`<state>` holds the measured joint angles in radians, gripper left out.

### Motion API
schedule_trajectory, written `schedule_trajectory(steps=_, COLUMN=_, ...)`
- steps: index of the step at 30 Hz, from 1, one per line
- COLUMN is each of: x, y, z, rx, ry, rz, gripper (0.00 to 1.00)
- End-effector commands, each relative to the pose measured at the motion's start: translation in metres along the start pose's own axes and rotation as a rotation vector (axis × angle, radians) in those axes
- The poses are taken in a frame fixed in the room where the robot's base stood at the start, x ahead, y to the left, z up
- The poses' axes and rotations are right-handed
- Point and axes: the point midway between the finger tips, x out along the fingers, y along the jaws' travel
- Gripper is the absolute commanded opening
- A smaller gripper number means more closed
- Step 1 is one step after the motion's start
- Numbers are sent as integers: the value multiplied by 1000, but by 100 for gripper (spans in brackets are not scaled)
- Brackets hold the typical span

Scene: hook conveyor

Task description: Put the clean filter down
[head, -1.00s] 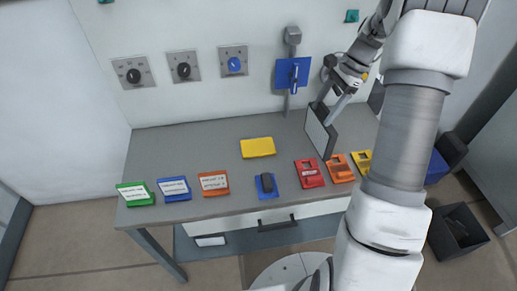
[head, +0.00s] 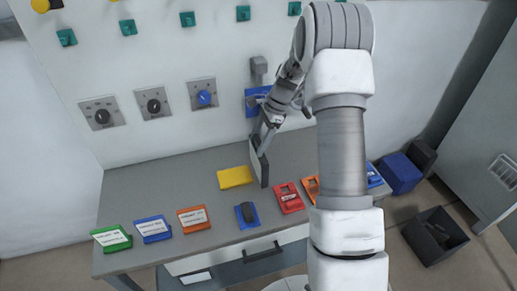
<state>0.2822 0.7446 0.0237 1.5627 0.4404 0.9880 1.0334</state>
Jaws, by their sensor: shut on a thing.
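The clean filter (head: 259,165) is a thin panel with a dark frame and a pale face. It stands upright, nearly edge-on to the head camera, over the grey table (head: 150,190). My gripper (head: 262,138) is shut on its upper edge. The filter hangs just right of the yellow block (head: 235,177) and behind the red device (head: 288,197). I cannot tell whether its lower edge touches the table.
Green (head: 111,238), blue (head: 153,228) and orange (head: 194,218) labelled boxes lie at the table's left. A blue holder with a dark item (head: 247,214) lies near the front edge. Rotary switches (head: 204,94) are on the wall. A dark bin (head: 436,234) stands on the floor at right.

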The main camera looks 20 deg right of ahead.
Motion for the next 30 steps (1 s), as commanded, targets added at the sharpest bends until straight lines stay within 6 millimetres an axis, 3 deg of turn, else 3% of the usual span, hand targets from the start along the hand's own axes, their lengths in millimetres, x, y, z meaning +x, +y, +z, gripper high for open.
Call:
schedule_trajectory(steps=6, x=29, y=1, z=-13, rx=3, ry=-1, rz=2, gripper=0)
schedule_trajectory(steps=18, x=36, y=1, z=-16, rx=0, ry=0, rz=1, gripper=0)
schedule_trajectory(steps=19, x=35, y=1, z=-15, rx=0, ry=0, rz=1, gripper=78)
schedule_trajectory(steps=23, x=35, y=1, z=-15, rx=0, ry=0, rz=1, gripper=100)
schedule_trajectory(steps=30, x=34, y=1, z=-15, rx=0, ry=0, rz=1, gripper=100)
